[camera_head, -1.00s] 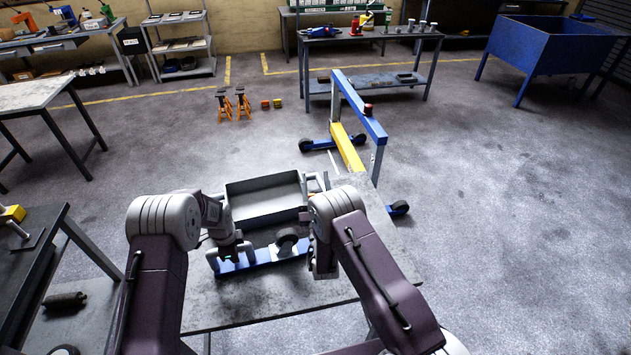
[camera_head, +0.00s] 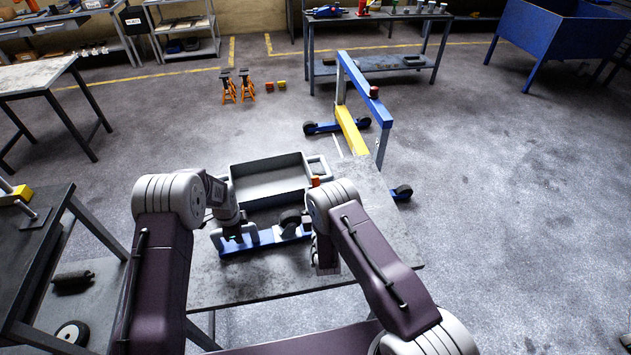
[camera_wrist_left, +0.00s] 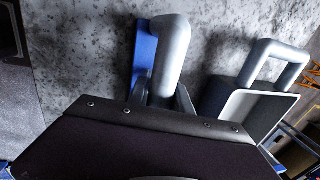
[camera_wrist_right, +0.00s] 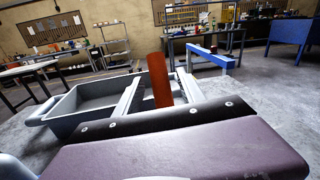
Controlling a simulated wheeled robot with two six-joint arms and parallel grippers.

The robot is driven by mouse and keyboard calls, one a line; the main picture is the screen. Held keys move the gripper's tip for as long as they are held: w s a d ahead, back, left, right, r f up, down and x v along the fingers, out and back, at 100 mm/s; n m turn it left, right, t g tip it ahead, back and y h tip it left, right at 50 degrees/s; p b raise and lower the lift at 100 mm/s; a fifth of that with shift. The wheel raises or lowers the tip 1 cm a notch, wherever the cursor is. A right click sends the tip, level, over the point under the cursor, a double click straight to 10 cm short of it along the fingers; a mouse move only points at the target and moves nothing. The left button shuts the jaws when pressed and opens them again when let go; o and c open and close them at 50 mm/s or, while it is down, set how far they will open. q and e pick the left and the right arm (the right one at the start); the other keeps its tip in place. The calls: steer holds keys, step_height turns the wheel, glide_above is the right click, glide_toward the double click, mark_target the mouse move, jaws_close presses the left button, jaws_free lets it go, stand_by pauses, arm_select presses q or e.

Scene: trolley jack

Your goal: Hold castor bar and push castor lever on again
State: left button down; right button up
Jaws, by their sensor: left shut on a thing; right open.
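The blue castor bar (camera_head: 262,239) lies on the table in front of the grey tray, with a dark castor wheel (camera_head: 291,218) at it. My left gripper (camera_head: 236,236) is shut on the grey tubular handle (camera_wrist_left: 170,58) at the bar's left end. The blue bar (camera_wrist_left: 145,52) shows behind that handle in the left wrist view. The orange-red castor lever (camera_head: 315,182) stands up beside my right arm. In the right wrist view the lever (camera_wrist_right: 157,72) shows between the parted fingers of my right gripper (camera_wrist_right: 161,86). I cannot tell whether they touch it. My right arm hides the bar's right end.
The grey tray (camera_head: 268,192) stands on the table behind the bar, its handle beside my left gripper in the left wrist view (camera_wrist_left: 278,52). A blue and yellow hoist (camera_head: 360,90) stands on the floor beyond. The table's front (camera_head: 265,285) is clear.

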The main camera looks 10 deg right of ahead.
steer(key=w, duration=0.5)
steer(key=shift+d, duration=0.2)
jaws_close()
stand_by(1.1)
